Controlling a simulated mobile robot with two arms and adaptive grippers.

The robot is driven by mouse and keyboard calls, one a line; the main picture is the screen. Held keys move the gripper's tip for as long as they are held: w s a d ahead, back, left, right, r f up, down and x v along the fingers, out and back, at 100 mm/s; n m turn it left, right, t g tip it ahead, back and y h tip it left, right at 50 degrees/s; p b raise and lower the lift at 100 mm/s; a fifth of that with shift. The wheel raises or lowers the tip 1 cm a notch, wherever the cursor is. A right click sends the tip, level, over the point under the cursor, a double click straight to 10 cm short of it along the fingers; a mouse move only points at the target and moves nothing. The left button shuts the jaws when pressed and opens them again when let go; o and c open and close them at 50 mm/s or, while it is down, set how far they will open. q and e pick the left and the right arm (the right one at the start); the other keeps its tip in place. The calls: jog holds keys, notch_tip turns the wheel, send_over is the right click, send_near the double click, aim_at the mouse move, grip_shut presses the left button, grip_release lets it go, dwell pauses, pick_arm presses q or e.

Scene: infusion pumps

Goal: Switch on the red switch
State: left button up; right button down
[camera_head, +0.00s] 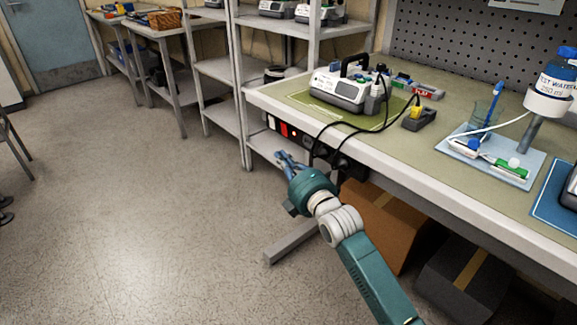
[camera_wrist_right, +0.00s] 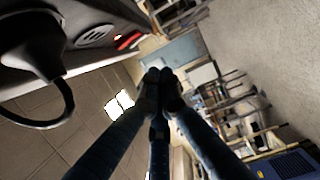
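The red switch (camera_head: 284,130) is on the power strip (camera_head: 297,134) along the front edge of the workbench. In the right wrist view a lit red switch (camera_wrist_right: 127,41) shows on the dark strip at upper left. My right gripper (camera_head: 281,156) is in front of and a little below the strip, apart from the switch. In the right wrist view my right gripper's fingers (camera_wrist_right: 157,78) meet at their tips, with nothing seen between them. My left gripper is not in view.
Black plugs and cables (camera_head: 340,160) hang from the strip just right of the switch. An infusion pump (camera_head: 340,90) stands on a green mat (camera_head: 300,100) above. Shelving (camera_head: 240,80) stands to the left. Cardboard boxes (camera_head: 385,225) are under the bench.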

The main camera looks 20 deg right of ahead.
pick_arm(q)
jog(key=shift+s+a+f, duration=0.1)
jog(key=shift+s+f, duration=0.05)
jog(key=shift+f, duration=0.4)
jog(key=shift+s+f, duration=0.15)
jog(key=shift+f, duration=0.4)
pick_arm(e)
jog(key=s, duration=0.4)
jog(key=shift+s+d, duration=0.1)
jog(key=shift+s, duration=0.15)
jog(key=shift+r, duration=0.1)
